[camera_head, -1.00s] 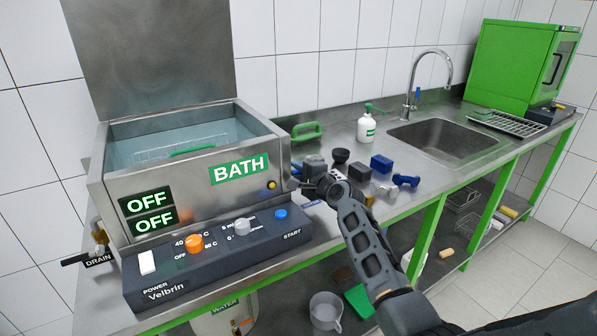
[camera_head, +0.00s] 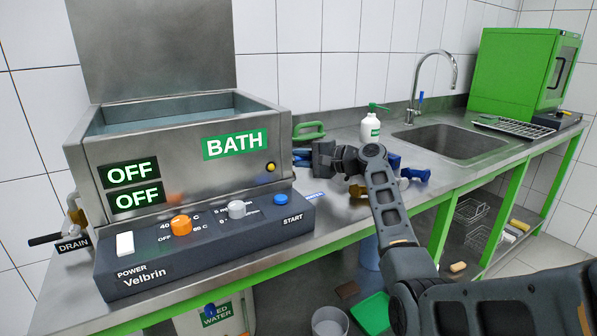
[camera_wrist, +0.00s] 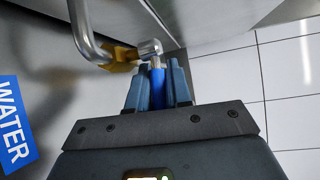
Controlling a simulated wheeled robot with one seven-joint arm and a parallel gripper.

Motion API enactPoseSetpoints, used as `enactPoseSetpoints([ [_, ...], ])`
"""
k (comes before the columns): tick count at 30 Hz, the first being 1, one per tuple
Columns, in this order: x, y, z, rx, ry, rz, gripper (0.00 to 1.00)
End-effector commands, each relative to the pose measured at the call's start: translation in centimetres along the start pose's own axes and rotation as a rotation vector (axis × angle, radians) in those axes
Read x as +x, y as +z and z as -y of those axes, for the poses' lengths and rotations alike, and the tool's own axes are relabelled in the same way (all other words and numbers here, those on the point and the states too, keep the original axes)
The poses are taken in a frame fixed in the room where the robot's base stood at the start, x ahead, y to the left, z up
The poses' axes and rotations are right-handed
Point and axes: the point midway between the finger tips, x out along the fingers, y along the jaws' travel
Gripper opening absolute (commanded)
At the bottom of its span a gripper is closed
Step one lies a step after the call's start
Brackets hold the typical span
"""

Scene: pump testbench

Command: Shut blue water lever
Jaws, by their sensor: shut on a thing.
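The blue water lever (camera_wrist: 157,83) shows in the wrist view as a blue handle with a metal end. It joins a brass valve (camera_wrist: 121,58) on a curved silver pipe (camera_wrist: 85,30). My gripper (camera_wrist: 158,88) is shut on the lever, with one finger on each side of it. In the head view my gripper (camera_head: 304,157) is at the right side of the bath (camera_head: 190,160). The lever and valve cannot be made out clearly there. A blue WATER label (camera_wrist: 14,125) is left of the gripper in the wrist view; it also shows on the bench (camera_head: 315,196).
The control box (camera_head: 200,240) stands in front of the bath. A green handle (camera_head: 308,131) is behind my gripper. Blue objects (camera_head: 414,173) lie partly behind my arm. A soap bottle (camera_head: 370,128), sink (camera_head: 450,138) and tap (camera_head: 436,75) are farther right.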

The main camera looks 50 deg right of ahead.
Motion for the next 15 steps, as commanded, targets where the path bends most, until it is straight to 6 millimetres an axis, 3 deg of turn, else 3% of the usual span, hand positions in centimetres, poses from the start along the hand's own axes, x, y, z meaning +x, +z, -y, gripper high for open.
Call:
enactPoseSetpoints([
  [15,0.7,-0.14,-0.09,-0.026,0.031,0.196,0.0],
])
